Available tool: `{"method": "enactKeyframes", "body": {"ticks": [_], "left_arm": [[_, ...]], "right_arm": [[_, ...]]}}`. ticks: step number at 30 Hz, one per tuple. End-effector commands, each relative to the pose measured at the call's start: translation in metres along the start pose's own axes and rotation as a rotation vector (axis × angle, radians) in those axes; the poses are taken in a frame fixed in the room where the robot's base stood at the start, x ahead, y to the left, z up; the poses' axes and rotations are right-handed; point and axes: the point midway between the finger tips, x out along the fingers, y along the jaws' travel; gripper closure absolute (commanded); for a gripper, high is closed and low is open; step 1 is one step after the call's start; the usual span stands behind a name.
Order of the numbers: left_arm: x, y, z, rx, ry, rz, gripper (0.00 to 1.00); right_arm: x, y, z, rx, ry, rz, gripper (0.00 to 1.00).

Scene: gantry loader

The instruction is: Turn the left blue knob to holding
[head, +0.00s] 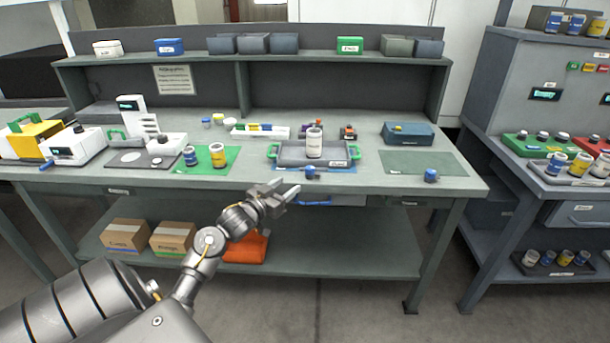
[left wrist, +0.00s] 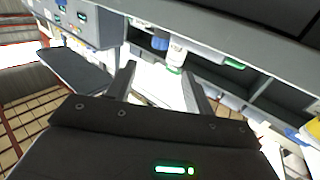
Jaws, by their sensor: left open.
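My left gripper (head: 288,190) is in front of the middle bench's front edge, below the tray, apart from everything. In the left wrist view its two fingers (left wrist: 160,88) are spread with nothing held between them. My right gripper is not in view.
A grey tray (head: 284,155) with green handles holds a white jar (head: 314,143). White machines (head: 75,146) stand at the left, a green mat (head: 205,160) beside them. A blue box (head: 408,135) is at the right. Cardboard boxes (head: 126,236) fill part of the lower shelf.

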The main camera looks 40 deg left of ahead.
Motion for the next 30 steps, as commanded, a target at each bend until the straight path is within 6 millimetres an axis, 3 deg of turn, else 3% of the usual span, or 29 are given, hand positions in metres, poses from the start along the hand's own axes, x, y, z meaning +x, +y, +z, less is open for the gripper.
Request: {"method": "enactKeyframes", "body": {"ticks": [16, 21, 30], "left_arm": [[0.089, 0.0, 0.0, -0.002, 0.0, 0.0, 0.48], [0.102, 0.001, 0.001, 0.0, -0.002, 0.0, 0.48], [0.104, 0.001, 0.001, 0.0, -0.002, 0.0, 0.48]], "right_arm": [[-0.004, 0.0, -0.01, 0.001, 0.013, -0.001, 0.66], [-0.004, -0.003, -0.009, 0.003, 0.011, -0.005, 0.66], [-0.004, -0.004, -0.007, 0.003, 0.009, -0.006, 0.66]]}}
